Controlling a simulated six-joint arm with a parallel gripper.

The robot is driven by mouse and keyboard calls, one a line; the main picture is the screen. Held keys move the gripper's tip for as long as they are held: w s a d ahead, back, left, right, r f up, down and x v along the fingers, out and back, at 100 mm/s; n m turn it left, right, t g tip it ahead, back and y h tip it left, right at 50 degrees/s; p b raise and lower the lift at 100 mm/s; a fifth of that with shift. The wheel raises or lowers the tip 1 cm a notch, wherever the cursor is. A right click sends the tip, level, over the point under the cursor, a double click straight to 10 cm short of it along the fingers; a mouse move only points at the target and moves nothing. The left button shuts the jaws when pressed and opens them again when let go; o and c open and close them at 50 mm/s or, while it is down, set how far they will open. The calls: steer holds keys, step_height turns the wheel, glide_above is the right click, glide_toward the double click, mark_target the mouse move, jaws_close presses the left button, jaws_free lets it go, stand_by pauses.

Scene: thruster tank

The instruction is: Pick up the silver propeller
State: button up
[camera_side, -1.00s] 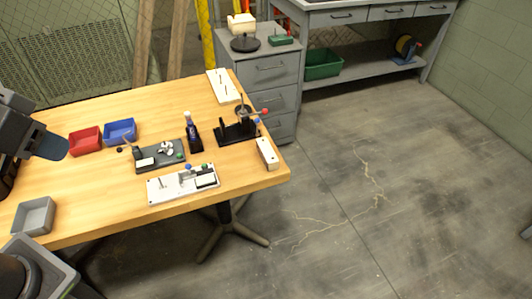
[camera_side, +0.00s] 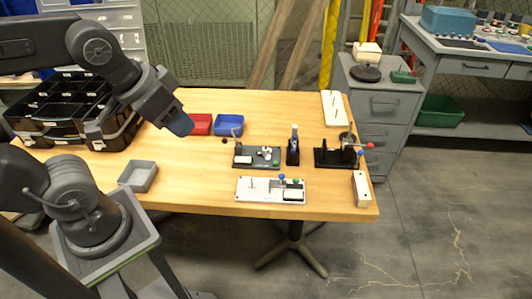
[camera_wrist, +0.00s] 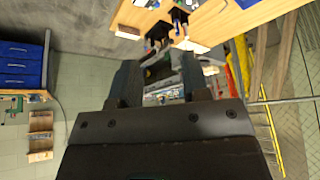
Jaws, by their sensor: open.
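A small silver-white bladed piece that looks like the silver propeller (camera_side: 265,153) lies on a dark plate (camera_side: 246,163) on the table in the side view. Its exact shape is too small to tell. My gripper (camera_side: 181,124) hangs above the table to the left of it, near the red bin, well apart from the propeller. In the wrist view my gripper (camera_wrist: 158,80) has its two fingers spread, with nothing between them. I cannot make out the propeller in the wrist view.
A red bin (camera_side: 201,124) and blue bin (camera_side: 229,125) stand behind the dark plate. A white fixture (camera_side: 262,196) lies in front, a dark bottle (camera_side: 293,151) and a black stand (camera_side: 331,157) to the right. The table's front middle-left is bare.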

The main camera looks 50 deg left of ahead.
steer(key=o, duration=0.4)
steer(key=m+g, duration=0.6)
steer(key=m, duration=0.9)
glide_above(266, 148)
step_height(266, 148, down, 18)
steer(key=f, duration=0.8)
steer(key=shift+w+a+f, duration=0.2)
steer(key=shift+w, duration=0.05)
steer(key=shift+a+f, duration=0.1)
steer(key=shift+f, duration=2.8)
